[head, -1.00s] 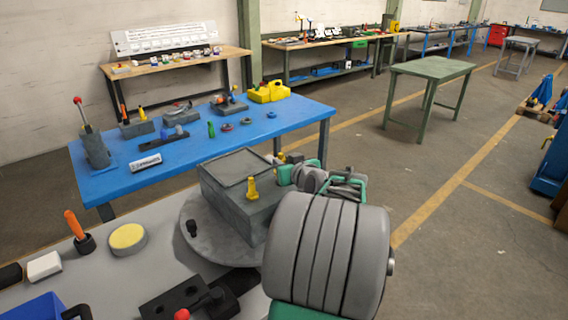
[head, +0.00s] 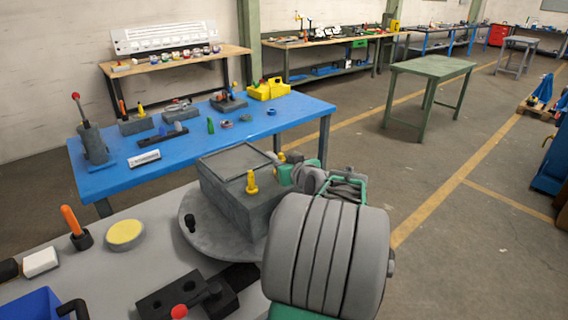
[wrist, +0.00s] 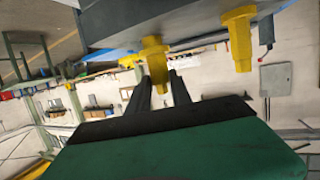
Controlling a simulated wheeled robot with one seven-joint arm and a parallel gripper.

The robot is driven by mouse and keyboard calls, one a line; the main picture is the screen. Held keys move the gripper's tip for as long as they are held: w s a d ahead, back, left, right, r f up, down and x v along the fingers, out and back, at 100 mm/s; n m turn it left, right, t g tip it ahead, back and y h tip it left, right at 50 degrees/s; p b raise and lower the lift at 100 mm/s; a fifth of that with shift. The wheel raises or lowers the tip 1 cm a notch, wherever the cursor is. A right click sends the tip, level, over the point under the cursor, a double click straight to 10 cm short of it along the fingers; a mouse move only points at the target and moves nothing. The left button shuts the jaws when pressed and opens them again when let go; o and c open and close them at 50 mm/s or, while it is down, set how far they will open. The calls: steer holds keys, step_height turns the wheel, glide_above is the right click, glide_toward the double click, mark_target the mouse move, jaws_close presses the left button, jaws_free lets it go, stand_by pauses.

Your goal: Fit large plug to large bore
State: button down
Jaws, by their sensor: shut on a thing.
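My gripper (wrist: 159,80) shows two dark fingers in the wrist view, shut on a yellow stepped plug (wrist: 155,55) that stands between them, close against the grey block (wrist: 190,22). In the head view the gripper is mostly hidden behind my own arm; a bit of yellow (head: 281,157) shows beside it at the block's far edge. I cannot tell from size which plug is the large one. The large bore is not visible.
The block (head: 238,210) sits on a round grey plate (head: 193,238) on the near bench. An orange-handled tool (head: 72,221), a yellow-topped disc (head: 125,234) and a blue bin (head: 32,306) lie to the left. A blue table (head: 190,153) with fixtures stands behind.

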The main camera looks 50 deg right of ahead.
steer(key=shift+f+b, duration=0.7)
steer(key=shift+f, duration=0.05)
steer(key=c, duration=1.1)
jaws_free()
steer(key=b+v, duration=0.1)
steer(key=v, duration=0.7)
steer(key=shift+d, duration=0.1)
